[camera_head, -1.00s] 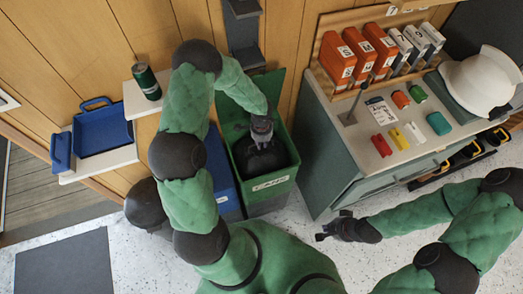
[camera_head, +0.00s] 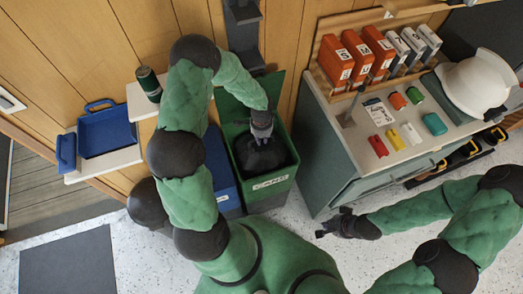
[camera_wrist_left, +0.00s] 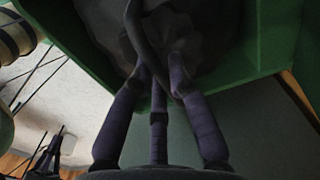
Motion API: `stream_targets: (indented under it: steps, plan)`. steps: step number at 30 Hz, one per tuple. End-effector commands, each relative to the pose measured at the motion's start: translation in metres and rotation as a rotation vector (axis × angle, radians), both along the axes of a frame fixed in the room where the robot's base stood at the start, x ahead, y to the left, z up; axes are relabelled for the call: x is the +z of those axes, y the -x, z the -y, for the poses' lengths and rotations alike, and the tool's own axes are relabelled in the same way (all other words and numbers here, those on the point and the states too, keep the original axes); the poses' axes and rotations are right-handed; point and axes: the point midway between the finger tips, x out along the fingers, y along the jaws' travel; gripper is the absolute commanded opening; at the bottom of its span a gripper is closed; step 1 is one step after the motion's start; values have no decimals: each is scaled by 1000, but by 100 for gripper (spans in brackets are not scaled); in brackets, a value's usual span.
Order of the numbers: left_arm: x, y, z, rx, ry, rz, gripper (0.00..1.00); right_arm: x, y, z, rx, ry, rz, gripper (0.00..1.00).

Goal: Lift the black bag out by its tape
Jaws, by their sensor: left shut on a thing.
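The black bag (camera_head: 264,158) sits inside the green bin (camera_head: 270,185), below its rim. My left gripper (camera_head: 261,133) reaches down into the bin opening, just above the bag. In the left wrist view, the fingers of my left gripper (camera_wrist_left: 162,88) close on the dark tape (camera_wrist_left: 140,40), a strap that rises from the crumpled bag (camera_wrist_left: 195,35). My right gripper (camera_head: 330,228) hangs empty over the floor, right of the bin. It is too small and dark to tell how far its fingers are apart.
A blue bin (camera_head: 222,178) stands close at the green bin's left. A grey-green cabinet (camera_head: 322,170) with several small coloured items on top stands to the right. A green can (camera_head: 149,84) and a blue tray (camera_head: 108,135) are on shelves at the left.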

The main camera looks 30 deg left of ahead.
Motion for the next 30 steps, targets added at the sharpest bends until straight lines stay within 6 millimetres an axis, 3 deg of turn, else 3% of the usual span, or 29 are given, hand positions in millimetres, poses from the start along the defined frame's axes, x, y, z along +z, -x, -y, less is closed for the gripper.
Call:
stream_targets:
  steps: [30]
  plan:
    - [64, -1, 0, 1, 0, 1, 0, 47, 0, 0, 0, 0, 0, 0]
